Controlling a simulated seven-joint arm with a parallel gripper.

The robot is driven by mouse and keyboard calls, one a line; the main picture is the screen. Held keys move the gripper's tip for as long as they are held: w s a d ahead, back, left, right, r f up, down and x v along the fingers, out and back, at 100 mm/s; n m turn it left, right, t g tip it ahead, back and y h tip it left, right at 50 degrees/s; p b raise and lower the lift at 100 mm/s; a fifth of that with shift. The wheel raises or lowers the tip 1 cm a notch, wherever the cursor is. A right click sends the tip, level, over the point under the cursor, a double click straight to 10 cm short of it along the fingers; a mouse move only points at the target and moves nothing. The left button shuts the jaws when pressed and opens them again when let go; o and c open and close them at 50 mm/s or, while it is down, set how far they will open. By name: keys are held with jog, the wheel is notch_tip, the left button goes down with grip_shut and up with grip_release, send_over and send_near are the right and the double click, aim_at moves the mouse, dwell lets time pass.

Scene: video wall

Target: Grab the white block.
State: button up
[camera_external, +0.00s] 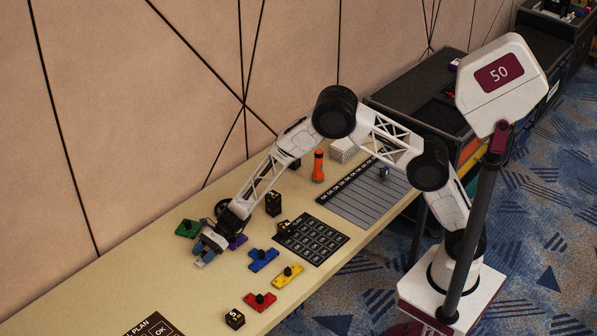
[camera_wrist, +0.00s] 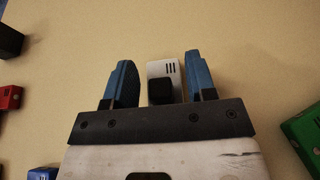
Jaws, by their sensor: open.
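In the wrist view, the white block (camera_wrist: 166,69) has dark stripes on its top and a black knob on its near side. It lies between the two blue fingers of my gripper (camera_wrist: 160,82), with a visible gap on each side. The fingers are open, and the gripper's front plate hides the near end of the block. In the external view, my gripper (camera_external: 203,254) is low over the table, and a small pale part of the white block (camera_external: 200,264) shows at the fingertips. Whether the fingers touch the table cannot be told.
A green block (camera_external: 187,229) and a purple block (camera_external: 238,241) lie close to my gripper. Blue (camera_external: 263,260), yellow (camera_external: 288,275) and red (camera_external: 260,301) blocks lie to the right. A black cube (camera_external: 234,319) stands near the front edge.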

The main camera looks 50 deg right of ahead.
aim_at(203, 253)
grip_shut()
jog(key=shift+r, duration=0.2)
dwell(0.3)
jog(key=shift+r, duration=4.8)
